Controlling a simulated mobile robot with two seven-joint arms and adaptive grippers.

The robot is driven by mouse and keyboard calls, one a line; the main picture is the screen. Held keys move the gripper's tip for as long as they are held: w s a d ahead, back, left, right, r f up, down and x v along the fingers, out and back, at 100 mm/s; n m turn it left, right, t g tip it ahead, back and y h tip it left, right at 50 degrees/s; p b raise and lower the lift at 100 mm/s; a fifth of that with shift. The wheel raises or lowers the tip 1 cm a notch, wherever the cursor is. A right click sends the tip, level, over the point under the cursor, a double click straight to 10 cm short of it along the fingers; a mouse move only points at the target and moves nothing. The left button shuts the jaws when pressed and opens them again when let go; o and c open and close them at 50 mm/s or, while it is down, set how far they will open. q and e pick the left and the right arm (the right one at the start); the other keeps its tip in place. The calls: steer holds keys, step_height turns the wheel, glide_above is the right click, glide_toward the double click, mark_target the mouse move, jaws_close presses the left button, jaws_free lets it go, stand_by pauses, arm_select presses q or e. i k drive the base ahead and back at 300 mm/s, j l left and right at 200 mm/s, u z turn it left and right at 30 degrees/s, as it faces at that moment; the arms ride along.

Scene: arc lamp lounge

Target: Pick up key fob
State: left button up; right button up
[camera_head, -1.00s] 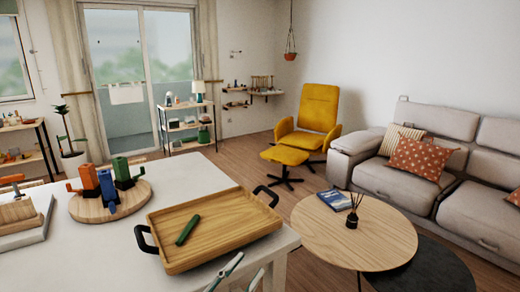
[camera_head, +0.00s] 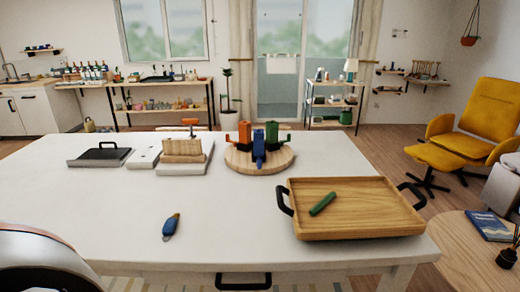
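A small blue, elongated object with a greyish end (camera_head: 171,227) lies flat on the white table (camera_head: 110,205), left of the wooden tray and near the front edge. It may be the key fob, but it is too small to be sure. A dark green stick-like object (camera_head: 322,203) lies in the wooden tray (camera_head: 375,220). No gripper shows in the head view now. A rounded white and dark part of my own body fills the bottom left corner.
A round wooden board (camera_head: 243,168) holds orange, blue and green blocky figures. Boards (camera_head: 186,170) and a dark tray (camera_head: 98,157) stand toward the back left. The table's front left is clear. A round coffee table (camera_head: 465,250) stands at right.

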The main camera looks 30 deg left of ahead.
mark_target(169, 228)
steer(key=u, duration=1.75)
